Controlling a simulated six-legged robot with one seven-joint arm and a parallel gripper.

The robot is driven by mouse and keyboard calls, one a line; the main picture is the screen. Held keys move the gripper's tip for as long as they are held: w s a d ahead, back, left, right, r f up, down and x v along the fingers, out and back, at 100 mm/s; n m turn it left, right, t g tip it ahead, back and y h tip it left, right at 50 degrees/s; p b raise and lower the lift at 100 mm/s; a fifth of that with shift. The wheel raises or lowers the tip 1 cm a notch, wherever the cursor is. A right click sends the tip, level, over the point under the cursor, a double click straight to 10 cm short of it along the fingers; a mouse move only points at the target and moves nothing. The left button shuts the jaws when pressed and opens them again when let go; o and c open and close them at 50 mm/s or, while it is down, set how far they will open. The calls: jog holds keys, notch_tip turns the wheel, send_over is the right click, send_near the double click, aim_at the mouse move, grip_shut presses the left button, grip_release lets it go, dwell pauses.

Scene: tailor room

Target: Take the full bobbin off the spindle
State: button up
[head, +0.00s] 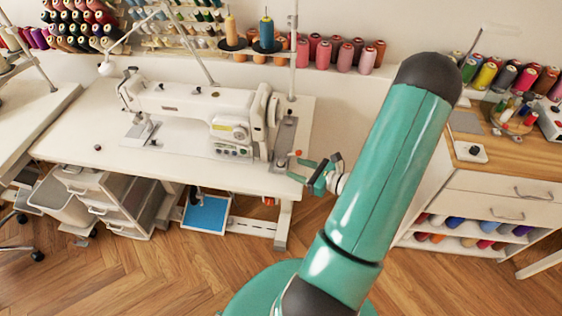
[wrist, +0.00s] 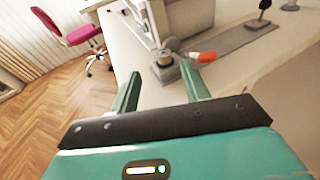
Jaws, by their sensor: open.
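A small round bobbin (wrist: 164,69) sits on the bobbin winder at the right end of the sewing table. It looks metallic and is upright, but its thread is too small to make out. It also shows faintly in the head view (head: 281,162), and the spindle under it is hidden. My gripper (head: 298,171) is at the table's right edge, just right of the bobbin. In the wrist view my gripper (wrist: 161,84) has its two green fingers spread and empty, with the bobbin a little ahead of the gap between the tips.
An orange-red lever-like piece (wrist: 204,57) sits close right of the bobbin. The white sewing machine (head: 190,105) stands to the left on the table (head: 75,140). A wooden-topped cabinet (head: 480,178) stands at right. The floor between is clear.

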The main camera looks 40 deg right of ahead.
aim_at(283, 161)
jog(key=x, duration=0.5)
jog(key=shift+w+d+r, duration=0.15)
jog(key=shift+w+d, duration=0.1)
grip_shut()
